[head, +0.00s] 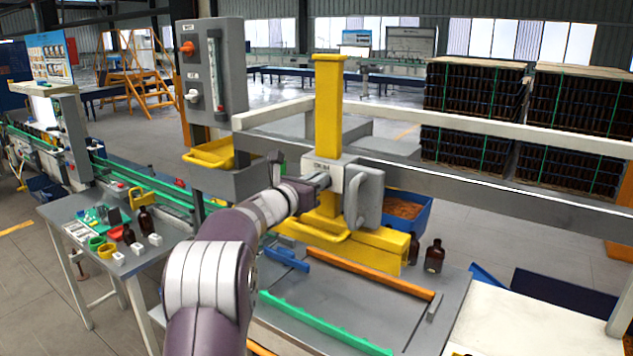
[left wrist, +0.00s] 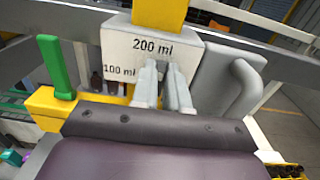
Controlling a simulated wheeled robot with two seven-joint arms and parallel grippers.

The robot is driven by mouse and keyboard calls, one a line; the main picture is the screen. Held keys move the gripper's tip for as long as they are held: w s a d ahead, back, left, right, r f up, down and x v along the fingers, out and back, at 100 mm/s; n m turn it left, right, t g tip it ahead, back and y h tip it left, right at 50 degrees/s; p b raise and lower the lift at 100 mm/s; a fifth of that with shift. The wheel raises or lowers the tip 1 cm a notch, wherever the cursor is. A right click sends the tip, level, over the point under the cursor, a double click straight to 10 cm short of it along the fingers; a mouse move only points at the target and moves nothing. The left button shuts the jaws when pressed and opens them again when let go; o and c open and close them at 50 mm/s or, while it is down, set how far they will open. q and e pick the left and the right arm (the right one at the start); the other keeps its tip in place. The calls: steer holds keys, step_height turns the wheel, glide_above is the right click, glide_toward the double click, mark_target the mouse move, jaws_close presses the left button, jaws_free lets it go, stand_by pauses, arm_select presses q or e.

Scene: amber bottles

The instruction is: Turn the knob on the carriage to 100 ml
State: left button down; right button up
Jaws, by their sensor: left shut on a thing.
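The carriage (head: 352,172) is a pale block on a yellow upright post (head: 328,100), with a grey handle plate on its right. In the left wrist view the carriage face (left wrist: 118,50) carries the label "200 ml" at the top and "100 ml" at the lower left. My left gripper (head: 322,181) reaches the front of the carriage. In the left wrist view its two fingers (left wrist: 165,82) are shut on the knob just below the "200 ml" label. The fingers hide most of the knob, so its pointing direction cannot be told. My right gripper is not in view.
A grey control panel (head: 212,75) with a yellow bin (head: 212,152) below it stands left of the carriage. Pale rails run behind the carriage. A green handle (left wrist: 55,65) rises to its left. Amber bottles (head: 434,256) stand at the right. A side table (head: 85,245) holds small items.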

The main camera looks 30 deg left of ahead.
arm_select(q)
steer(key=shift+a+f+n, duration=0.25)
steer(key=shift+n, duration=2.7)
steer(key=shift+a+f+n, duration=0.2)
steer(key=shift+n, duration=2.7)
steer(key=shift+a+f+n, duration=0.25)
steer(key=shift+n, duration=2.7)
steer(key=shift+f, duration=0.1)
steer(key=c, duration=1.3)
jaws_free()
steer(key=shift+o, duration=0.8)
steer(key=shift+s+a, duration=0.15)
steer(key=shift+s, duration=0.05)
steer(key=shift+b, duration=0.3)
